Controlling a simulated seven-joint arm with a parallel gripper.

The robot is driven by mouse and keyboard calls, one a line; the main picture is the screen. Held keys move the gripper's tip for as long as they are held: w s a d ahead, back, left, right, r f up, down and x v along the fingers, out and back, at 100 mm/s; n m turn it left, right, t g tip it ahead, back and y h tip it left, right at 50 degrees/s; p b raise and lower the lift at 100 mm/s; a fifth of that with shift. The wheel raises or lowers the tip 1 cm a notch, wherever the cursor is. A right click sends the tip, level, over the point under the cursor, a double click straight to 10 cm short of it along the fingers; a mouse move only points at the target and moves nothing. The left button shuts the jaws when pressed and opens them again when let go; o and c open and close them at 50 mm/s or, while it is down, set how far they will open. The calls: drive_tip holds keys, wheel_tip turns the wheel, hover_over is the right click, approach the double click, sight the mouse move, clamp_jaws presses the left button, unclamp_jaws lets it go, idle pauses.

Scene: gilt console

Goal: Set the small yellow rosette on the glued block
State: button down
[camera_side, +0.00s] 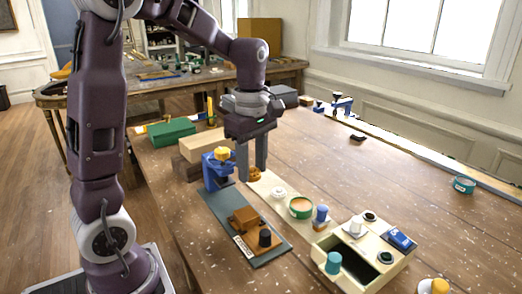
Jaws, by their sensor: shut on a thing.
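My gripper (253,172) points down over the bench, its two fingers shut on a small orange-yellow piece, which looks like the rosette (255,174). The piece is at the fingertips, low over a pale strip; I cannot tell whether it touches that strip. A brown stepped block (243,218) sits on a dark green-grey mat (217,205), in front of and below the gripper in the picture. It may be the glued block, but no glue is discernible. The piece and this block are apart.
A blue clamp-like stand (217,170) with a yellow top stands just left of the gripper. A green-rimmed tub (300,207) and a cream tray (335,243) lie to the right. The bench's right side is mostly clear.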

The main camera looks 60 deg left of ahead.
sight(248, 214)
drive_tip(key=shift+s+d+f, duration=0.35)
drive_tip(key=shift+s+f, duration=0.1)
drive_tip(key=shift+f, duration=0.85)
drive_tip(key=shift+s+d+f, duration=0.3)
drive_tip(key=shift+s+f, duration=0.15)
drive_tip(key=shift+f, duration=0.85)
drive_tip(key=shift+s+d+f, duration=0.35)
drive_tip(key=shift+s+f, duration=0.1)
drive_tip(key=shift+f, duration=0.85)
drive_tip(key=shift+f, duration=0.2)
drive_tip(key=c, duration=0.8)
unclamp_jaws()
drive_tip(key=shift+o, duration=0.2)
